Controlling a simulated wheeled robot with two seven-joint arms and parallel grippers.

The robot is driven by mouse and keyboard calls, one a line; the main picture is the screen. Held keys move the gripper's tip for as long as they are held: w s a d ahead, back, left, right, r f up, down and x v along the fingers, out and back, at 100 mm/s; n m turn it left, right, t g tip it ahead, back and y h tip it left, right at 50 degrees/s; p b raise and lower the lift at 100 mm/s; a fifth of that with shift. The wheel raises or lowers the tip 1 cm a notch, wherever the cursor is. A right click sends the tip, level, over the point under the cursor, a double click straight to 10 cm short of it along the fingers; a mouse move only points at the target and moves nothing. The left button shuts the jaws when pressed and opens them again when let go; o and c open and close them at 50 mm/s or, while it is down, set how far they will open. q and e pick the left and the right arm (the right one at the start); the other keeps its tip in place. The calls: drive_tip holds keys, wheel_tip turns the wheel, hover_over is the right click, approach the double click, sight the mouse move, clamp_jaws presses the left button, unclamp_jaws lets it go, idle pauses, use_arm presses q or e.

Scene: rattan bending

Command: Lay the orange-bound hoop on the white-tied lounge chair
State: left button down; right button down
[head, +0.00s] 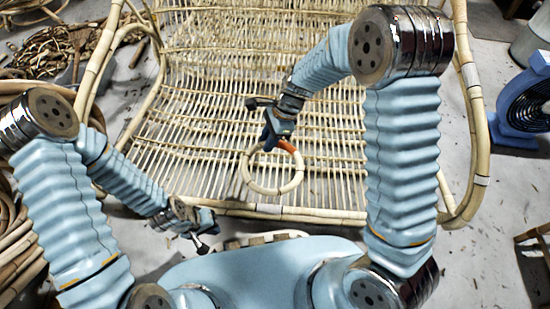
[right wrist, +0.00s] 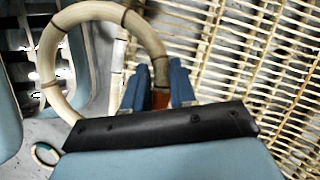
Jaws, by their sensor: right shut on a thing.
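The hoop (head: 271,191) is a pale rattan ring with an orange binding (head: 287,146) on its upper right part. My right gripper (head: 272,138) is shut on it at the orange binding and holds it over the front part of the seat. In the right wrist view the hoop (right wrist: 152,42) stands out from between the blue fingers (right wrist: 160,84), with a little orange showing there. The lounge chair (head: 200,110) is woven rattan with white ties (head: 480,181) on its frame. Whether the hoop touches the seat is unclear. My left gripper (head: 203,228) is low, near the chair's front edge.
Coiled rattan (head: 45,50) lies on the floor at the back left. Bundled rattan poles (head: 18,245) are at the left edge. A blue fan (head: 525,100) stands at the right. The seat around the hoop is clear.

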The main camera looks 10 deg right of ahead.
drive_tip(key=f+m+t, duration=0.1)
drive_tip(key=m, duration=0.2)
drive_tip(key=f+m+t+h, duration=0.1)
drive_tip(key=m, duration=0.2)
drive_tip(key=s+f+m+t, duration=0.1)
drive_tip(key=m, duration=0.3)
drive_tip(key=shift+d+t, duration=0.1)
drive_tip(key=shift+t, duration=0.2)
drive_tip(key=s+d+f+m+t+h, duration=0.1)
drive_tip(key=s+d+f+m+h, duration=0.1)
drive_tip(key=s+d+m+h, duration=0.75)
drive_tip(key=w+f+m+y, duration=0.1)
drive_tip(key=w+f, duration=0.2)
drive_tip(key=w, duration=0.2)
drive_tip(key=w+f+m+y, duration=0.1)
drive_tip(key=w+f+y, duration=0.1)
drive_tip(key=w, duration=0.3)
drive_tip(key=w+f+m+y, duration=0.1)
drive_tip(key=w+f, duration=0.3)
drive_tip(key=w, duration=0.1)
drive_tip(key=shift+d+y+b, duration=0.35)
drive_tip(key=shift+w+f, duration=0.4)
drive_tip(key=shift+w, duration=0.05)
wheel_tip(320, 180, down, 4)
drive_tip(key=shift+w+r+b, duration=0.15)
drive_tip(key=shift+r+b, duration=0.1)
drive_tip(key=shift+b, duration=0.4)
drive_tip(key=shift+r, duration=0.1)
